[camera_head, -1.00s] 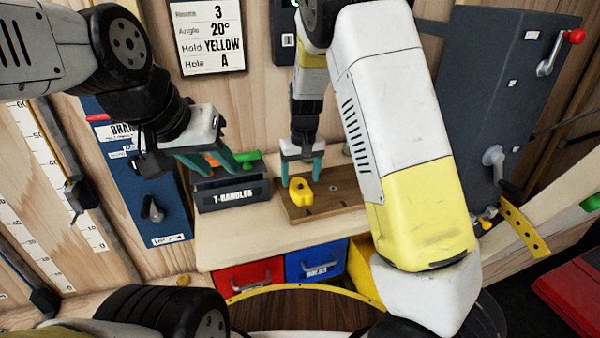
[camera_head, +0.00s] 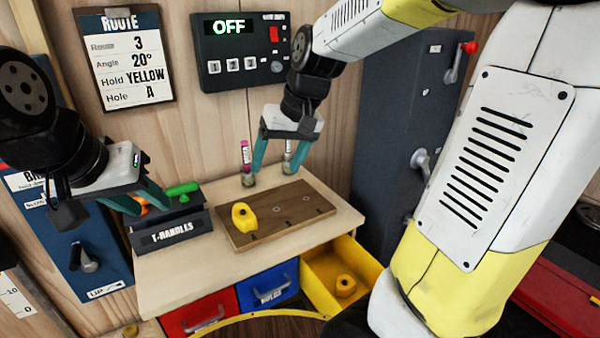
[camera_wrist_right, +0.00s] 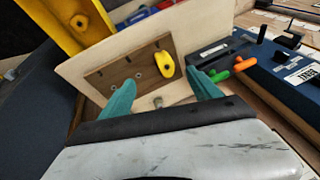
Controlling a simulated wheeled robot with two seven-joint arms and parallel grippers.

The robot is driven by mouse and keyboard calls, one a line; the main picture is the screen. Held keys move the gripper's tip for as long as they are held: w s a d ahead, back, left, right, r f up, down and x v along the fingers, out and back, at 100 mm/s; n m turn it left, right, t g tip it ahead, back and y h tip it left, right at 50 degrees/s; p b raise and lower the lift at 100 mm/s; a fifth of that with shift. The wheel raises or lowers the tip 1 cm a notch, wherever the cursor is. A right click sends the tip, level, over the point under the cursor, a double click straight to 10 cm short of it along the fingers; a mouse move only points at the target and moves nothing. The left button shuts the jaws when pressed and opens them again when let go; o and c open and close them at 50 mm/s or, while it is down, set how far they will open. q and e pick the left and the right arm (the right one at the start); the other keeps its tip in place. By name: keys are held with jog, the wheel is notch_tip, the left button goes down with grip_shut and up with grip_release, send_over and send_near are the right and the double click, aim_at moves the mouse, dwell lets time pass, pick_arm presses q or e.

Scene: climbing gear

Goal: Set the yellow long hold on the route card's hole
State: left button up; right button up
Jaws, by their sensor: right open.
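The yellow long hold (camera_head: 244,216) lies on the left end of the brown wooden board (camera_head: 290,222); it also shows in the right wrist view (camera_wrist_right: 166,65). Two bare holes show in the board beside it; any hole under the hold is hidden. My right gripper (camera_head: 280,162) is open and empty, behind and above the board, apart from the hold. Its spread fingers (camera_wrist_right: 162,95) show in its wrist view. The route card (camera_head: 125,60) reads Hold YELLOW, Hole A. My left gripper (camera_head: 138,203) has its fingers apart by the T-handles box (camera_head: 172,232).
Green (camera_head: 183,190) and orange (camera_head: 144,208) T-handles are at the box. Two slim upright items, one pink-topped (camera_head: 246,165), stand behind the board. An open yellow drawer (camera_head: 318,262) holds a round yellow hold (camera_head: 346,285). Red and blue drawers are shut. A control panel (camera_head: 240,50) reads OFF.

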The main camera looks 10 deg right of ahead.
jog(key=s+d+r+t, duration=0.1)
jog(key=s+d, duration=0.1)
jog(key=s, duration=0.4)
jog(key=s+d+r+m+t+h, duration=0.1)
jog(key=s+d+t, duration=0.1)
jog(key=s, duration=0.5)
jog(key=shift+s+d+r, duration=0.2)
jog(key=shift+d+r, duration=0.2)
jog(key=shift+d, duration=0.1)
